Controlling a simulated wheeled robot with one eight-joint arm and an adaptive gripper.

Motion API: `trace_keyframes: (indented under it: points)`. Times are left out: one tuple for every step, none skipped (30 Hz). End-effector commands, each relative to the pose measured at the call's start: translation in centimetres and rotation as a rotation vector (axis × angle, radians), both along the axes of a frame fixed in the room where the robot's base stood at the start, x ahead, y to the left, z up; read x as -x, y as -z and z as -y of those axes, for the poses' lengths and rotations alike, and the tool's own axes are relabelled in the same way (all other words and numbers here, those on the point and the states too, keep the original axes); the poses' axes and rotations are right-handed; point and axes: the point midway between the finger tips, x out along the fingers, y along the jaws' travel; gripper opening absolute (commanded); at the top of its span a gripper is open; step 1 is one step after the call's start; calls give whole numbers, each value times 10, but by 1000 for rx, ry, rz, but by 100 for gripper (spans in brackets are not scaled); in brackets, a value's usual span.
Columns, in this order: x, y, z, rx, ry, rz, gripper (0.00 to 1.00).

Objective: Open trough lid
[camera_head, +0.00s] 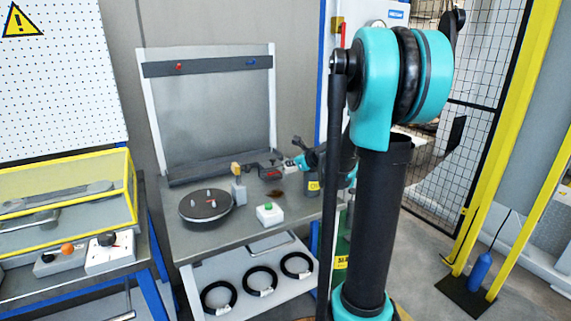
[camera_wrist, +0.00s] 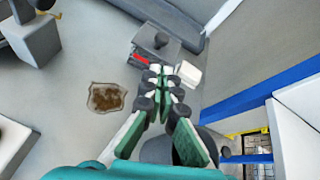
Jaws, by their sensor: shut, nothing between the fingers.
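My gripper (camera_wrist: 166,80) is shut and empty, with its fingertips together over the work table in the wrist view. In the head view my gripper (camera_head: 289,166) is at the right end of the table's back. A small dark grey box (camera_wrist: 172,46) with a red strip lies just beyond the fingertips; I cannot tell if they touch. In the head view this box (camera_head: 269,174) stands at the back right of the table. A white block (camera_wrist: 190,75) sits right beside the fingertips, partly hidden. I cannot tell for certain which part is the trough lid.
The table (camera_head: 235,242) also holds a dark round turntable (camera_head: 205,206), a grey post (camera_head: 238,192) and a white box with a green button (camera_head: 270,214). A brown patch (camera_wrist: 106,97) lies left of my gripper. Black coils (camera_head: 262,280) lie on the lower shelf. A blue frame edge (camera_wrist: 248,92) is at right.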

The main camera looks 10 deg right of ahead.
Motion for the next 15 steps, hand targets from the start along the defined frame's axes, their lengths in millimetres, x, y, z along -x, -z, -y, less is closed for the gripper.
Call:
trace_keyframes:
  points:
    - [-7,4,-3,1,-3,0,0]
    - [-10,6,-5,2,-3,0,0]
    - [-16,9,-7,3,-3,0,0]
    - [-20,11,-9,3,-4,-1,0]
    - [-24,13,-11,3,-4,-1,0]
    - [-29,17,-13,3,-4,1,0]
    - [-33,19,-14,3,-4,1,0]
    - [-37,21,-16,3,-4,1,0]
    - [-42,23,-18,4,-4,0,0]
    - [-45,25,-20,4,-4,0,0]
    - [-48,27,-21,4,-5,0,0]
    - [-52,30,-23,3,-3,0,0]
    - [-54,31,-24,3,-3,0,0]
    - [-57,33,-25,3,-3,0,0]
    - [-60,34,-26,4,-4,0,0]
